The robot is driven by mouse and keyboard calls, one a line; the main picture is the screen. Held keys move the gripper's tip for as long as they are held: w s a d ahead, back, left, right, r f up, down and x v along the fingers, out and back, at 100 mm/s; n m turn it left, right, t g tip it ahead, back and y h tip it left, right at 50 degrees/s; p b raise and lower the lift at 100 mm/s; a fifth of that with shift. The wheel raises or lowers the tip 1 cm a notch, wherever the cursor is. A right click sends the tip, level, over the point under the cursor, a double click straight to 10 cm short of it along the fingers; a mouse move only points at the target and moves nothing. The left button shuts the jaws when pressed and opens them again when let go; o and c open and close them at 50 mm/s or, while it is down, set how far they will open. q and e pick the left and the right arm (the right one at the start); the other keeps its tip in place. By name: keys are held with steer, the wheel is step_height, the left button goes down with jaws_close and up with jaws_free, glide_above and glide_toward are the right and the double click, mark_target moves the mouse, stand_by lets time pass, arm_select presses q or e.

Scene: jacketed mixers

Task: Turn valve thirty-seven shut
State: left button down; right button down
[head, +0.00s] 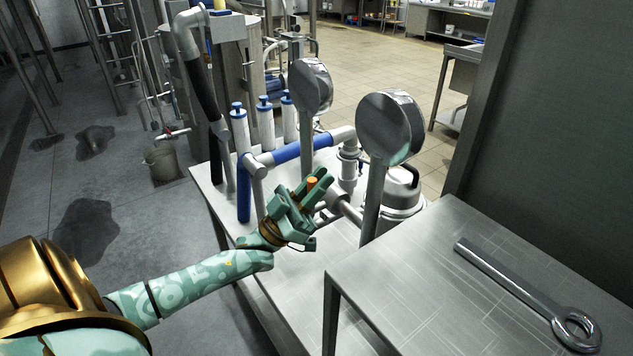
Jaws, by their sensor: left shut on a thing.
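My left gripper (317,188) reaches in from the left, over the metal table, and is shut on a small orange part (312,182). The part looks like a valve handle, mostly hidden between the green fingers. It sits beside the steel pipework (346,207) in front of the blue-and-grey pipe (300,150). No valve number can be read. My right gripper is not in view.
Two round steel gauge-like discs on posts, one nearer (388,128) and one farther (311,86), rise behind the gripper. A large ring-ended wrench (515,288) lies on the right table (440,300). A bucket (163,163) stands on the floor at left.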

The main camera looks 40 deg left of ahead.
arm_select(q)
steer(key=shift+f, duration=0.2)
steer(key=c, duration=1.4)
jaws_free()
steer(key=shift+r, duration=0.1)
steer(key=shift+o, duration=0.2)
steer(key=b+v, duration=0.3)
steer(key=v, duration=1.3)
steer(key=shift+s, duration=0.1)
